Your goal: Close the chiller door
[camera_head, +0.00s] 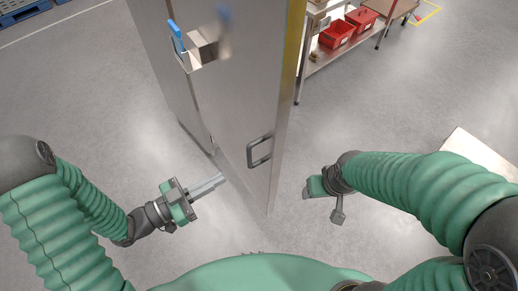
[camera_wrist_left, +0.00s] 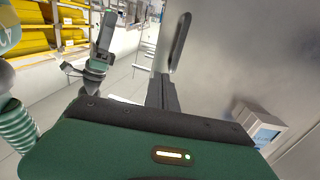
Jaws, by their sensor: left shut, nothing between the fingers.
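The chiller door (camera_head: 235,105) is a tall grey metal panel in front of me. Its edge by the handle stands out over open floor, so it appears open; its far side is hidden. In the left wrist view the handle (camera_wrist_left: 180,42) rises just beyond the fingers (camera_wrist_left: 163,93). My right gripper (camera_head: 322,190) is right of the door, apart from it; its fingers are unclear.
A metal box with a blue lever (camera_head: 178,38) sticks out at the upper left. A steel shelf table with red bins (camera_head: 338,34) stands behind at the right. A pale flat object (camera_head: 478,155) lies at far right. The floor around the door is clear.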

